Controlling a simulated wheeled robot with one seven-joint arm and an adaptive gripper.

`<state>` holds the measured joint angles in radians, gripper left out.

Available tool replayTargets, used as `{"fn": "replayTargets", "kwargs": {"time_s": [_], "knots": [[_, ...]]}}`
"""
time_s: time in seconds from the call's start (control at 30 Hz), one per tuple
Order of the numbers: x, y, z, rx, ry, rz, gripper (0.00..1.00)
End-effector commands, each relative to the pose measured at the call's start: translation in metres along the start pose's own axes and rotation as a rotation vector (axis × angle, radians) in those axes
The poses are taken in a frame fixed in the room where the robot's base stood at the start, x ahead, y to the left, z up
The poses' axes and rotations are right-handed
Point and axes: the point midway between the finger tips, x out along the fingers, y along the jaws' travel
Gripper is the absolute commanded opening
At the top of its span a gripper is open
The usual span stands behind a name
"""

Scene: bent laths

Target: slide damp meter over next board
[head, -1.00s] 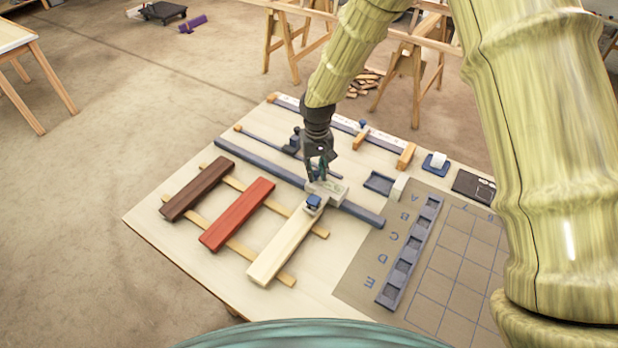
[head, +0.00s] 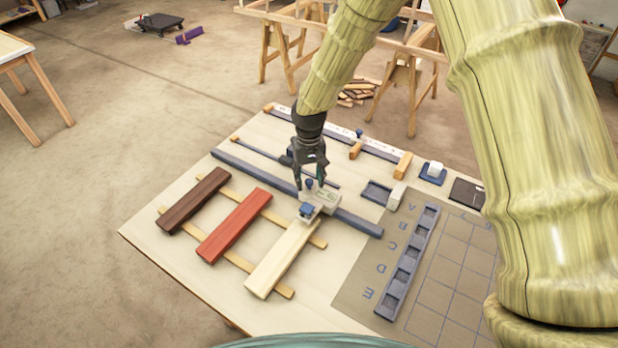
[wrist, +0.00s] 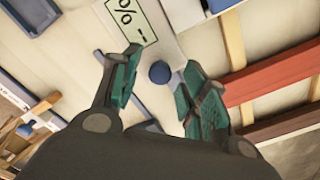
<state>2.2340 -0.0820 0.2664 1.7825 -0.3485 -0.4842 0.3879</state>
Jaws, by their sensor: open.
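The damp meter (head: 326,199) is a pale block with a greenish display, lying at the blue rail over the far end of the cream board (head: 280,262). A round blue knob (head: 309,183) stands on it. My gripper (head: 310,179) is open above the meter, its fingers on either side of the knob. In the wrist view the knob (wrist: 159,72) shows between the two spread green-padded fingertips (wrist: 160,75), apart from both. The display (wrist: 130,20) shows a % sign. The red board (head: 234,225) and dark brown board (head: 194,200) lie to the left.
The blue rail (head: 255,171) runs behind the boards. Two thin wooden strips (head: 233,246) lie under the boards. A grey slotted tray (head: 407,262) lies on the lettered mat to the right. A slim rod with a dark clamp and a long ruler lie farther back.

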Motion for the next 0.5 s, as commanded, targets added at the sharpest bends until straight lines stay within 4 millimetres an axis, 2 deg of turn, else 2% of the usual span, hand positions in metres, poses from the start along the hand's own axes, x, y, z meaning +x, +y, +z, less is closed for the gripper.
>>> {"fn": "replayTargets", "kwargs": {"time_s": [0.17, 0.5], "knots": [[-0.022, 0.000, -0.001, 0.001, 0.003, -0.001, 0.44], [-0.082, 0.001, -0.001, 0.001, 0.002, -0.001, 0.44]]}}
